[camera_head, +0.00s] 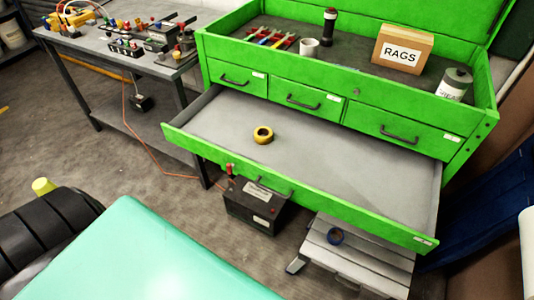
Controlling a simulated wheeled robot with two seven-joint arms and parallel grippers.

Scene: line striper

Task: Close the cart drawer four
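The green tool cart (470,120) stands at the upper right. Its wide lower drawer (340,171) is pulled far out toward me, with a grey floor and a green front. A yellow-brown tape roll (263,135) lies in this drawer toward the left. The drawer's handle (276,186) is on the outer face of its front, partly seen from above. Three smaller drawers above it, with dark handles (303,101), are shut. I cannot read a number on any drawer. Neither of my grippers is in view.
A black battery (254,207) and a grey step-like box (355,258) with a dark tape roll stand below the open drawer front. The cart top holds a rags box (402,56), a mug and a can. A cluttered workbench (105,45) is at upper left.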

